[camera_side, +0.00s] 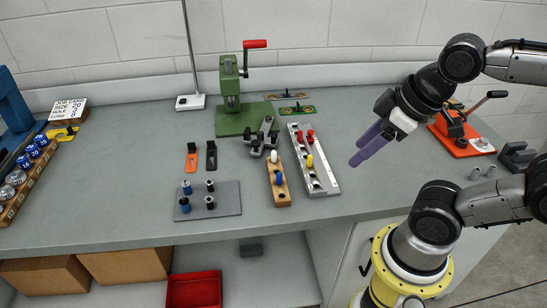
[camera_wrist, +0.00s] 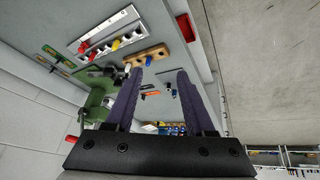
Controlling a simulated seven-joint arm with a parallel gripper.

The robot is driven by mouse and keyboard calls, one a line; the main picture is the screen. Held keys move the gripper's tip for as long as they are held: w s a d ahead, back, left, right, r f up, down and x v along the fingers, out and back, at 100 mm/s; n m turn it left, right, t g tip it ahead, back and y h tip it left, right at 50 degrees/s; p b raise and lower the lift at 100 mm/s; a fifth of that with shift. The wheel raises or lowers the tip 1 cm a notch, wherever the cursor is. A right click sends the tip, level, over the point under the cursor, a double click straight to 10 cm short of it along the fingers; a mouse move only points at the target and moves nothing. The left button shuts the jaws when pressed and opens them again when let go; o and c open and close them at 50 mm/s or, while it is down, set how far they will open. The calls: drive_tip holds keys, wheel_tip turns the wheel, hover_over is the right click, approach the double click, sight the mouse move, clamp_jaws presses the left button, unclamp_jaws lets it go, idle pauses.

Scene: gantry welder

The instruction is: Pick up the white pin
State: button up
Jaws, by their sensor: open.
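The white pin (camera_side: 273,156) stands upright in the far end of a wooden block (camera_side: 284,198) near the middle of the bench. A blue pin (camera_side: 279,178) stands nearer the front in the same block. In the wrist view, the white pin (camera_wrist: 127,68) appears small beside the tip of the left finger, partly hidden. My gripper (camera_side: 357,154), with purple fingers, is to the right of the block and appears above the bench, apart from the pin. In the wrist view, my gripper (camera_wrist: 159,72) is open with nothing held between its fingers.
A metal rail (camera_side: 322,178) with red and yellow pins lies between the block and my gripper. A dark clamp (camera_side: 262,137) and green press (camera_side: 240,118) stand behind the block. A grey plate (camera_side: 224,203) with several pegs lies left. An orange toggle tool (camera_side: 461,135) sits right.

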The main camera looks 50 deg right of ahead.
drive_tip(key=w+d+r+n+g, duration=0.1)
drive_tip(key=w+r+n, duration=0.2)
drive_tip(key=w+n, duration=0.35)
drive_tip(key=w+d+r+n+g, duration=0.1)
drive_tip(key=w+r+n, duration=0.3)
drive_tip(key=w+n, duration=0.25)
drive_tip(key=n+g, duration=0.3)
drive_tip(key=g, duration=0.1)
hover_over(274, 151)
wheel_tip(274, 151, down, 20)
drive_tip(key=shift+w+r, duration=0.1)
drive_tip(key=shift+w, duration=0.05)
drive_tip(key=shift+f, duration=3)
clamp_jaws()
